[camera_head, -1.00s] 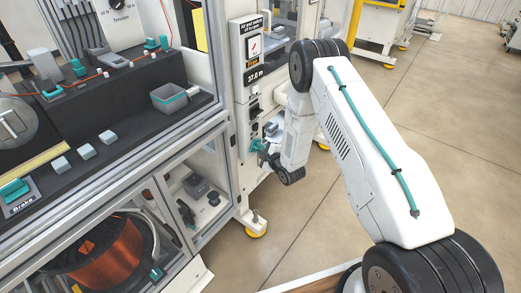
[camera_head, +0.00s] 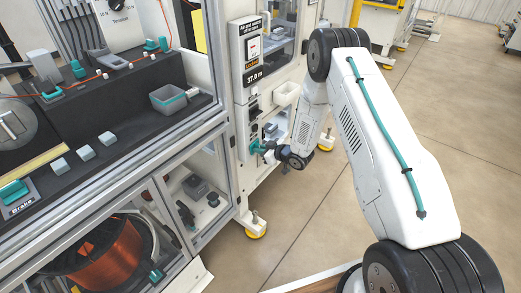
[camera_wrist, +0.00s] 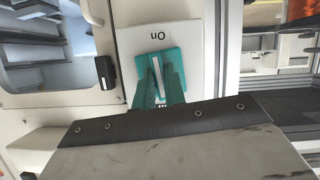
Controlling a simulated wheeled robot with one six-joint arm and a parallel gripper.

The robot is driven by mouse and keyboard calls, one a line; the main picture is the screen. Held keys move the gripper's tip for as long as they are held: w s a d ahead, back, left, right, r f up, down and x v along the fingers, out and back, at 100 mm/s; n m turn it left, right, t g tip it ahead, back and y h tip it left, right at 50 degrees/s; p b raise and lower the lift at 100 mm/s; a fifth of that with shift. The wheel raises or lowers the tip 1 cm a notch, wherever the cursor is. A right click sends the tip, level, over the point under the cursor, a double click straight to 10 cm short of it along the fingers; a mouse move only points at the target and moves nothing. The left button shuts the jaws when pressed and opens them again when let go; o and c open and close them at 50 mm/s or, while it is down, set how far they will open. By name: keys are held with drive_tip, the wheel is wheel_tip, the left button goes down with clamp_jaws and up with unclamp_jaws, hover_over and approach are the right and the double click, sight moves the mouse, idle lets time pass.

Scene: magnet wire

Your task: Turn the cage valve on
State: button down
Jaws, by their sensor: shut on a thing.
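The cage valve (camera_wrist: 174,57) is a teal part with a pale bar, on a white plate marked "On" (camera_wrist: 158,35), which reads upside down in the wrist view. My gripper (camera_wrist: 159,83) has teal fingers on either side of the valve's handle and is shut on it. The fingers hide part of the handle, and any marking below it is hidden by the gripper. In the head view my gripper (camera_head: 262,148) is at the machine's front post, where the valve is small and hard to separate from the fingers.
A display reading 37.0 m (camera_head: 254,75) is above the valve on the post. A black latch (camera_wrist: 106,72) is beside the plate. The glazed machine cabinet with a copper spool (camera_head: 105,252) stands left. Open floor (camera_head: 455,110) lies right.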

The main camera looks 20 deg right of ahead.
drive_tip(key=shift+d+m, duration=0.15)
drive_tip(key=shift+m, duration=0.35)
drive_tip(key=shift+g, duration=0.3)
drive_tip(key=c, duration=1.5)
unclamp_jaws()
drive_tip(key=shift+o, duration=0.2)
drive_tip(key=v, duration=0.7)
drive_tip(key=shift+s+d, duration=0.2)
drive_tip(key=shift+d, duration=0.1)
